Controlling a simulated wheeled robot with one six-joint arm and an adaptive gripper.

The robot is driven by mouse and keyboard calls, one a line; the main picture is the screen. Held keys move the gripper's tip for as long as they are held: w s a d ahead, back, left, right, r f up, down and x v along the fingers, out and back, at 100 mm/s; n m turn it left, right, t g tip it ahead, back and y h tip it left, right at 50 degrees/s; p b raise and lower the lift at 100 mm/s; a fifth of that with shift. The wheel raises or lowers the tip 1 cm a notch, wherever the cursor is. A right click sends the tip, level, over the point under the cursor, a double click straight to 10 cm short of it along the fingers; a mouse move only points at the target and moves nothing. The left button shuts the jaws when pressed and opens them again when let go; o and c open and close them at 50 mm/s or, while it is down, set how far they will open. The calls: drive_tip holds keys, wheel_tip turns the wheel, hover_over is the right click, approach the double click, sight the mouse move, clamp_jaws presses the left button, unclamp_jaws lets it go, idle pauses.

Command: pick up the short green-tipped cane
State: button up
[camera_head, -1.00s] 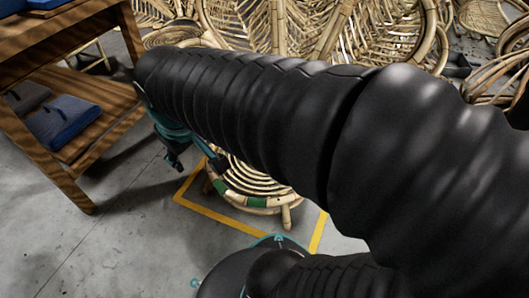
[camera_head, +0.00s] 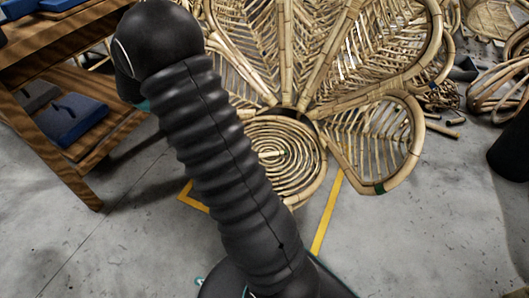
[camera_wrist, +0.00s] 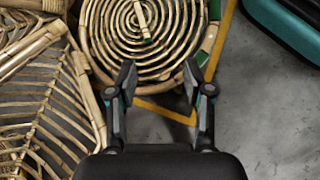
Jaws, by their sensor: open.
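The short green-tipped cane (camera_wrist: 141,16) lies on the round spiral seat (camera_wrist: 100,40) in the wrist view. Its green end (camera_wrist: 147,38) points toward my gripper, and its far end is near the top edge of the picture. In the head view, a small pale piece on the seat (camera_head: 306,180) may be this cane, but it is too small to tell. My gripper (camera_wrist: 158,78) is open and empty, its two fingers spread near the seat's near rim, short of the cane. My arm hides the gripper in the head view.
A petal-shaped rattan chair back (camera_head: 385,140) rises around the seat. Yellow floor tape (camera_head: 328,215) marks the floor there. A wooden shelf (camera_head: 75,185) with blue folded items stands at left.

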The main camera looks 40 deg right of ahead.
drive_tip(key=w+d+f+n+g+h, duration=0.1)
drive_tip(key=d+f, duration=0.1)
drive_tip(key=f, duration=0.4)
drive_tip(key=w+d+f+n+g+h, duration=0.1)
drive_tip(key=w+f+h, duration=0.1)
drive_tip(key=f, duration=0.3)
drive_tip(key=w+d+f+n+g+h, duration=0.1)
drive_tip(key=d+f+n, duration=0.1)
drive_tip(key=f, duration=0.4)
drive_tip(key=shift+w+d+f+p, duration=0.3)
drive_tip(key=shift+f+p, duration=0.05)
drive_tip(key=shift+p, duration=0.05)
drive_tip(key=shift+d+f, duration=0.15)
drive_tip(key=shift+f, duration=0.2)
approach(267, 155)
drive_tip(key=shift+h, duration=0.3)
drive_tip(key=shift+s+d+f+b, duration=0.3)
drive_tip(key=shift+d+f, duration=0.4)
drive_tip(key=shift+f, duration=0.25)
drive_tip(key=shift+s+d+f+b, duration=0.3)
drive_tip(key=shift+d+f, duration=0.4)
drive_tip(key=shift+f, duration=0.25)
clamp_jaws()
